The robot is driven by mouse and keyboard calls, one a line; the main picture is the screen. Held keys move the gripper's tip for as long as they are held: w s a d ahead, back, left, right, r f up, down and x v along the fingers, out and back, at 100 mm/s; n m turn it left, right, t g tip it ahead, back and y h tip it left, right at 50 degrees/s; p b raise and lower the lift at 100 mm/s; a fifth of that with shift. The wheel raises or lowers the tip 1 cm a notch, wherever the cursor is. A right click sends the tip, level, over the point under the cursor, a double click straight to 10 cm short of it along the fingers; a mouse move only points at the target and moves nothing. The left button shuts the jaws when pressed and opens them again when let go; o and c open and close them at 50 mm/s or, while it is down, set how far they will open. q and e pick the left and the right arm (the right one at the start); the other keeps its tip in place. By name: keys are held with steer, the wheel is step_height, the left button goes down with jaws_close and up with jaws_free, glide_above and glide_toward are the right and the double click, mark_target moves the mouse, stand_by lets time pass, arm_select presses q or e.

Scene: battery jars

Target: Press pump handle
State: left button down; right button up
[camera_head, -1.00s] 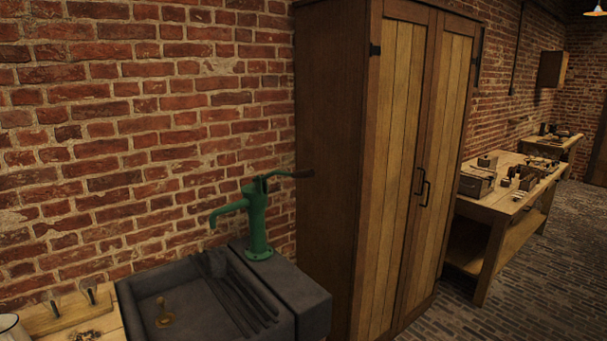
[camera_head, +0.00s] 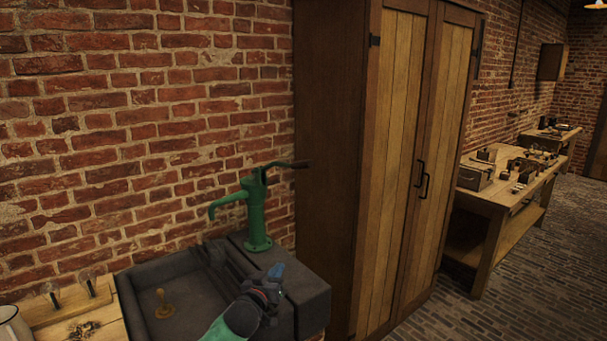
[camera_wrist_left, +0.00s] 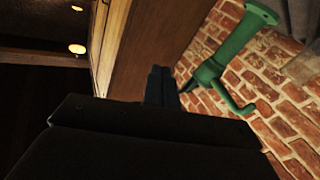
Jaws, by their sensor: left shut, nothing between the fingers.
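The green hand pump (camera_head: 256,215) stands upright on the dark stone sink's right-hand ledge, against the brick wall. Its pump handle (camera_head: 300,164) sticks out to the right from the pump's top, roughly level, with a dark grip near the cabinet's side. My left gripper (camera_head: 277,270) is shut and empty, in front of and below the pump, over the ledge and apart from the handle. In the left wrist view my gripper fingers (camera_wrist_left: 160,86) show shut, and the pump (camera_wrist_left: 240,38) appears tilted at upper right. The handle's grip is not clear there. My right gripper is not in view.
The stone sink (camera_head: 139,297) lies left of my arm. A tall wooden cabinet (camera_head: 400,150) stands close right of the pump. A wooden counter (camera_head: 108,325) with small glass bulbs is at lower left. A workbench (camera_head: 505,196) with tools stands farther right.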

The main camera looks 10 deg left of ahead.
arm_select(q)
steer(key=w+r+m+h, duration=0.1)
steer(key=r+m+h, duration=0.1)
steer(key=r, duration=0.7)
steer(key=w+r+m+h, duration=0.2)
steer(key=r+h, duration=0.3)
steer(key=r, duration=0.5)
steer(key=w+r+m+t+h, duration=0.1)
steer(key=r+h, duration=0.3)
steer(key=r, duration=0.5)
steer(key=shift+w+a+r+m, duration=0.35)
steer(key=shift+w+m, duration=0.05)
steer(key=shift+m, duration=0.1)
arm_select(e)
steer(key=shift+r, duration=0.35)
arm_select(q)
steer(key=shift+w+r, duration=0.1)
